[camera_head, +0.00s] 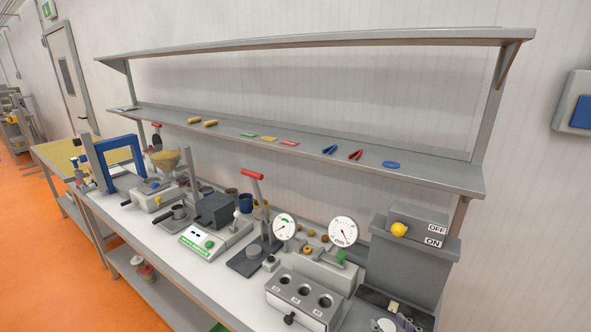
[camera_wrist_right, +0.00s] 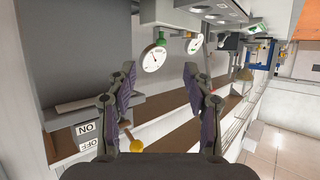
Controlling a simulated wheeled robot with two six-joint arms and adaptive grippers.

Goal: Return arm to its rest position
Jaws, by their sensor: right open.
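My right gripper (camera_head: 403,322) shows only in part at the bottom right edge of the head view, in front of the grey ON/OFF box. In the right wrist view my right gripper (camera_wrist_right: 160,76) has its two dark, purple-padded fingers spread apart, with nothing between them. The picture there is turned, with the box's labels upside down. My left gripper is in neither view.
The grey switch box (camera_head: 412,262) with a yellow knob (camera_head: 399,229) stands close behind my right gripper. Two dial gauges (camera_head: 343,232) and a three-hole block (camera_head: 303,296) are to its left. A shelf (camera_head: 300,146) with small tools runs above the bench.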

